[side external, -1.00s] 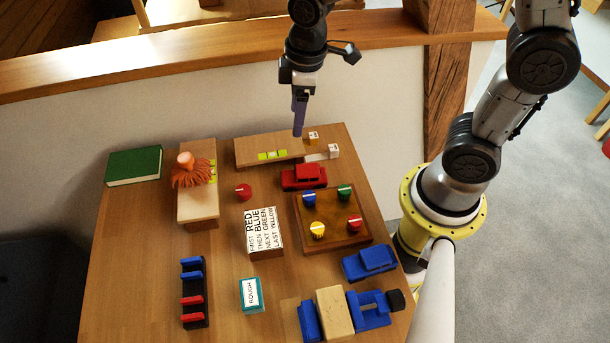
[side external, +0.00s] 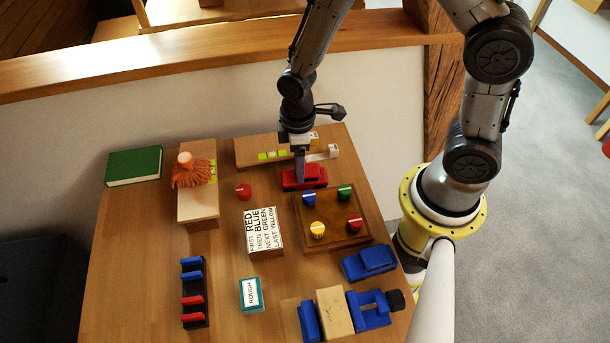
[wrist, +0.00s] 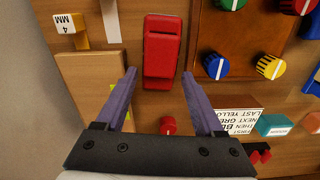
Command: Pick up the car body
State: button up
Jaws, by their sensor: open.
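A red toy car body (side external: 309,177) sits on the table behind the wooden knob board. In the wrist view the red car body (wrist: 162,50) lies ahead of and between the two purple fingers. A blue car body (side external: 369,262) sits at the right edge of the table, in front of the knob board. My gripper (side external: 301,180) is open and empty, its fingers pointing down at the red car. In the wrist view my gripper (wrist: 158,80) has its fingers spread wider than the car. Whether the fingers touch the car cannot be told.
The knob board (side external: 345,238) with colored knobs stands close in front of the red car. A wooden block (side external: 262,150) with yellow-green marks lies behind it. A red knob (side external: 243,191) and the lettered block (side external: 264,250) stand to the left. A blue vise (side external: 370,312) is at the front.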

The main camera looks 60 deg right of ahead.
notch_tip(320, 180, down, 4)
jog(key=shift+f, duration=0.2)
jog(key=c, duration=1.1)
jog(key=shift+r, duration=0.1)
